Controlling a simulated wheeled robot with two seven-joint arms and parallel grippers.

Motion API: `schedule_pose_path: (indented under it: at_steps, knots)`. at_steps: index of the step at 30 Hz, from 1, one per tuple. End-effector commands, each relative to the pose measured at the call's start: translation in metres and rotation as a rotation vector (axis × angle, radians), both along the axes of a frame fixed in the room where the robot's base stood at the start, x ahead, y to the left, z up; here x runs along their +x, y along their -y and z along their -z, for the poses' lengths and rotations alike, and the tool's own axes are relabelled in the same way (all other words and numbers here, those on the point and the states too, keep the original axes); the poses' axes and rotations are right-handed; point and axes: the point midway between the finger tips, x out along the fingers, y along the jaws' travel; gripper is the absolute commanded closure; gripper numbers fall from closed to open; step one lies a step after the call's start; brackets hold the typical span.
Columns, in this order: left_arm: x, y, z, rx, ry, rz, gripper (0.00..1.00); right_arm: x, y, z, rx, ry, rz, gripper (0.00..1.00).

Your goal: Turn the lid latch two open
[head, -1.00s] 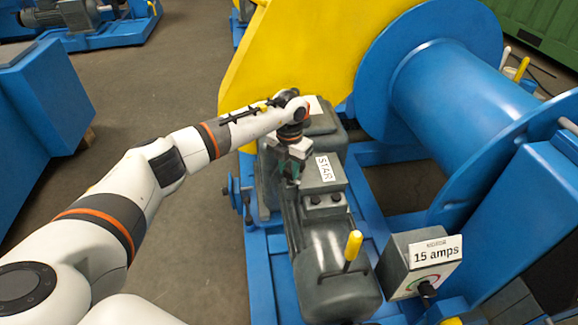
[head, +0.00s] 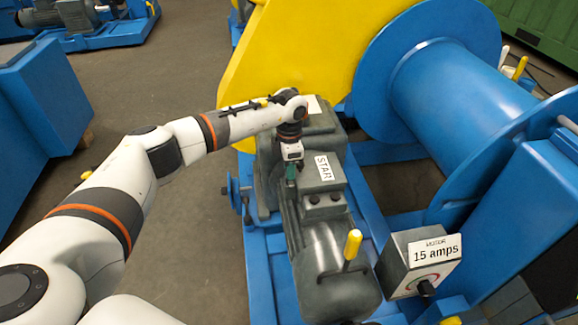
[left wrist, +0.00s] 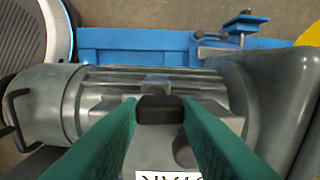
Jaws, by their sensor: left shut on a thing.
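The grey motor's terminal box (head: 322,176) carries a STAR label on its lid. In the left wrist view, a small dark latch (left wrist: 160,109) sits at the edge of this box, between the green fingertips. My left gripper (head: 291,176) points down at the box's left edge and is shut on the latch; its fingers also show large in the left wrist view (left wrist: 160,116). In the head view the gripper hides the latch. Which numbered latch it is cannot be read. My right gripper is not in view.
Two dark knobs sit on the box's near end. A yellow-tipped lever (head: 353,246) stands on the motor's near end. A control box (head: 420,262) marked 15 amps stands to the right. A yellow guard (head: 290,45) and blue drum (head: 450,90) rise behind. Floor left of the blue frame is clear.

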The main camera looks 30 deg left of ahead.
Motion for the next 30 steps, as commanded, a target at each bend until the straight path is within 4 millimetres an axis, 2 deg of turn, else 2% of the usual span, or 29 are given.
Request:
schedule_pose_path:
  at_steps: [20,21,24,30]
  knots:
    - [0.0013,-0.0002,-0.0017,0.000,0.004,0.060,0.92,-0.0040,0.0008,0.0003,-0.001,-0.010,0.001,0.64]
    - [0.0013,-0.0002,-0.0017,0.000,0.004,0.060,0.64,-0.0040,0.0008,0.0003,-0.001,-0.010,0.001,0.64]
    - [0.0011,-0.0001,-0.0014,0.000,0.003,0.059,0.48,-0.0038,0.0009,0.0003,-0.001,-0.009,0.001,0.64]
    - [0.0006,0.0000,-0.0007,0.000,0.001,0.059,0.47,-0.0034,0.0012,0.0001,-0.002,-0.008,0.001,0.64]
